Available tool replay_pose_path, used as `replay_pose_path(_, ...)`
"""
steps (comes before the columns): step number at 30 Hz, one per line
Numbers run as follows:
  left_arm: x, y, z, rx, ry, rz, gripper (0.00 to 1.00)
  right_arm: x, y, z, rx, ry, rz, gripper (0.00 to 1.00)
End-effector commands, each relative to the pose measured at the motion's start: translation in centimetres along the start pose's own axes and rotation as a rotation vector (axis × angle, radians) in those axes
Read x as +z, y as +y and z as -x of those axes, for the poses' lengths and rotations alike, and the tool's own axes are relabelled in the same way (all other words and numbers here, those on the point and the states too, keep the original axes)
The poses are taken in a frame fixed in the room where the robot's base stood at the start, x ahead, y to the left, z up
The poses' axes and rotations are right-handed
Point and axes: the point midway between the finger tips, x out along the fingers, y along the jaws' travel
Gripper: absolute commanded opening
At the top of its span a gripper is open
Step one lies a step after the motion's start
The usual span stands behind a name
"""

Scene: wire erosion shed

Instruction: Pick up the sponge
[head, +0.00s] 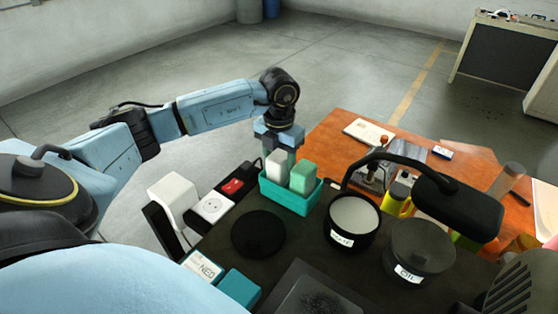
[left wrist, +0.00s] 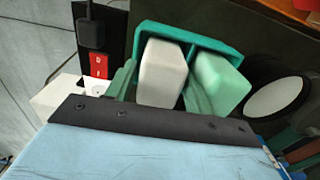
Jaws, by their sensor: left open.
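A teal open box (head: 288,198) stands at the back edge of the dark bench. A white block (head: 277,166) and a pale green block (head: 303,176) stand upright in it, side by side; I cannot tell for sure which is the sponge. My left gripper (head: 283,146) is just above and behind the box, pointing down. In the left wrist view, its open green fingers (left wrist: 160,92) lie on either side of the white block (left wrist: 161,72), with the green block (left wrist: 221,82) to the right. Whether the fingers touch anything is unclear. My right gripper is out of view.
A black pot with a white, labelled front (head: 353,218), a dark jar labelled OIL (head: 421,250) and a black lid-like disc (head: 258,233) stand near the box. A red switch (head: 232,187) and socket are left. A black bent-neck lamp (head: 455,205) overhangs the right side.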

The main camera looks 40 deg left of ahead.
Motion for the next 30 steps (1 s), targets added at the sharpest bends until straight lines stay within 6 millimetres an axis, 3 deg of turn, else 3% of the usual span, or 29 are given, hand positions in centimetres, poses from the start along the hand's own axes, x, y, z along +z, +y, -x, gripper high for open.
replay_pose_path(5,0.0,0.0,0.0,0.000,0.000,0.000,0.53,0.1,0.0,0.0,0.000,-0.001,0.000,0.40)
replay_pose_path(12,0.0,0.0,0.0,0.000,-0.001,0.000,0.21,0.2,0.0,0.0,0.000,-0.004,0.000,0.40)
replay_pose_path(20,0.1,0.0,0.3,0.000,-0.002,0.000,0.20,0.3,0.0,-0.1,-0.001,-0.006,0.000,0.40)
replay_pose_path(23,0.1,0.0,1.3,0.001,-0.005,0.000,0.20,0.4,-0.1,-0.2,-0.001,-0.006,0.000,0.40)
replay_pose_path(30,0.1,0.0,6.0,0.000,-0.007,-0.001,0.20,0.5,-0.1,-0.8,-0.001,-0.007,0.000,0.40)
